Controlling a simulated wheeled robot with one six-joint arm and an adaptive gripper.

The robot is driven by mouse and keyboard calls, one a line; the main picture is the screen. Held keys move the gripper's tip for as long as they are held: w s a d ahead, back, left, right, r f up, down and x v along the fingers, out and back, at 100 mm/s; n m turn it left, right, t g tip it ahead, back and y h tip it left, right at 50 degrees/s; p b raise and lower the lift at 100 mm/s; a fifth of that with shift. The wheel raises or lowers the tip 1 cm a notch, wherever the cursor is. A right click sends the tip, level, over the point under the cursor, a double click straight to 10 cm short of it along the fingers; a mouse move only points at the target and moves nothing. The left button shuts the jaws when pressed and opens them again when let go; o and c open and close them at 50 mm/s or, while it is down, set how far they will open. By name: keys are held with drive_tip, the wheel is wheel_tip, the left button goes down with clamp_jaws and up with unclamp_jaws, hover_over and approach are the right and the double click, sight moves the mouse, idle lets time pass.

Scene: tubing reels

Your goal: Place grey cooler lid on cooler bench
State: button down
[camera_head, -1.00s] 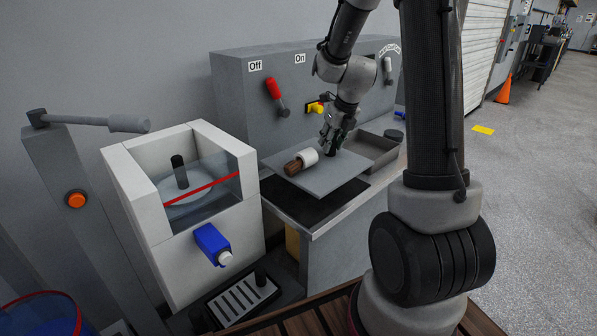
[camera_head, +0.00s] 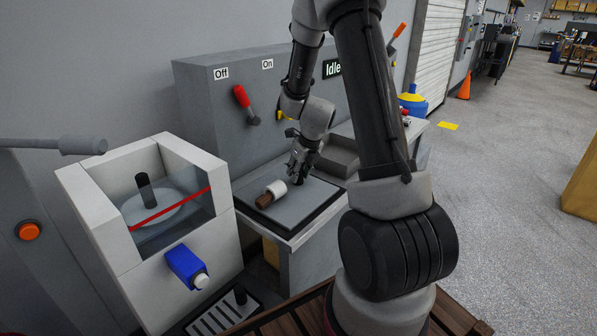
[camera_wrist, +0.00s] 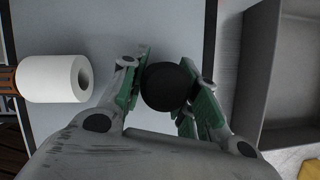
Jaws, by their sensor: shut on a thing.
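The grey cooler lid (camera_head: 302,207) is a flat square plate with a black knob (camera_wrist: 168,87) at its top. My gripper (camera_head: 298,172) is shut on that knob; in the wrist view its green-padded fingers (camera_wrist: 165,92) sit on both sides of it. The lid lies level at the cooler bench (camera_head: 293,243), over the black pad (camera_wrist: 209,50), which shows as a dark border. It looks down on the pad, though any thin gap cannot be told.
A grey open tray (camera_wrist: 285,80) stands right of the lid. Left of the bench is a white box (camera_head: 175,240) with a clear front and blue nozzle (camera_head: 186,265). Behind is a grey panel (camera_head: 205,115) with a red lever (camera_head: 242,97). Open floor lies right.

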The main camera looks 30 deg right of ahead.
drive_tip(key=c, duration=1.1)
unclamp_jaws()
drive_tip(key=shift+r, duration=0.1)
drive_tip(key=s+a+r+n, duration=0.2)
drive_tip(key=s+r+n, duration=0.3)
drive_tip(key=r, duration=0.4)
drive_tip(key=s+a+r+n, duration=0.1)
drive_tip(key=s+r+n, duration=0.35)
drive_tip(key=r, duration=0.45)
drive_tip(key=shift+s+a+r+n, duration=0.65)
drive_tip(key=shift+s+r+n, duration=0.55)
drive_tip(key=shift+s+n, duration=2.65)
drive_tip(key=shift+s+a+r+n, duration=0.6)
drive_tip(key=shift+s+r+n, duration=0.55)
drive_tip(key=shift+s+n, duration=2.7)
drive_tip(key=shift+s+a+r+n, duration=0.95)
drive_tip(key=shift+s+n, duration=1.6)
drive_tip(key=shift+n, duration=2.5)
